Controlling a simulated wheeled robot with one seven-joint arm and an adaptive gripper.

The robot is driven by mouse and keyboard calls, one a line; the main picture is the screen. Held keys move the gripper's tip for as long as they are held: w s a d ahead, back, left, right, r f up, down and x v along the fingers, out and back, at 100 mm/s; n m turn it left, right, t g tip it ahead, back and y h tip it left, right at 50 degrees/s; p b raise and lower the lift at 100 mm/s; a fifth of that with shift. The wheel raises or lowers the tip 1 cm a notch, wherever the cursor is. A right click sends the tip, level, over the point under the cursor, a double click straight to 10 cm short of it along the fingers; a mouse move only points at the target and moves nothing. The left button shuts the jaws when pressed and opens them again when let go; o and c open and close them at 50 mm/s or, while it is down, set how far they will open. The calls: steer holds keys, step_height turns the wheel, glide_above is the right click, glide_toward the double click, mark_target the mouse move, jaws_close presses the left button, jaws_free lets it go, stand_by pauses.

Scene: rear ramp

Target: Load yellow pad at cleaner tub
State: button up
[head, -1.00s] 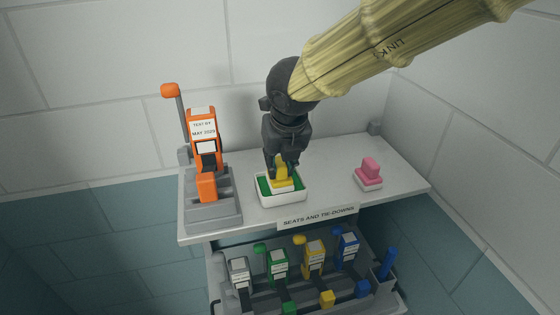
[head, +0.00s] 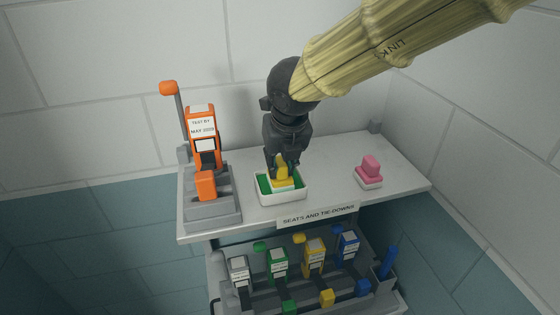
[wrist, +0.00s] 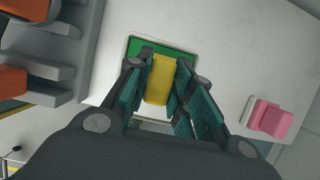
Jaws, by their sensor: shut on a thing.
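The yellow pad (head: 281,178) is in my gripper (head: 280,165), at the tub of green cleaner (head: 283,197). The tub is white-walled with a green inside and stands on the shelf. In the wrist view the yellow pad (wrist: 159,80) sits between the two fingers of my gripper (wrist: 157,88), which are shut on it. The green of the tub (wrist: 190,55) shows behind and beside the pad. The pad's lower end is inside the tub's rim; I cannot tell how deep it is in the green.
A pink pad on a white base (head: 369,172) stands on the shelf (head: 330,190) to the right. An orange tensioner unit (head: 205,150) with a tall lever stands to the left. A lower rack (head: 270,290) holds several coloured buckle units. The shelf is clear between tub and pink pad.

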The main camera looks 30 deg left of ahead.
mark_target(280, 161)
steer(key=shift+r+p, duration=2.9)
steer(key=shift+r, duration=0.6)
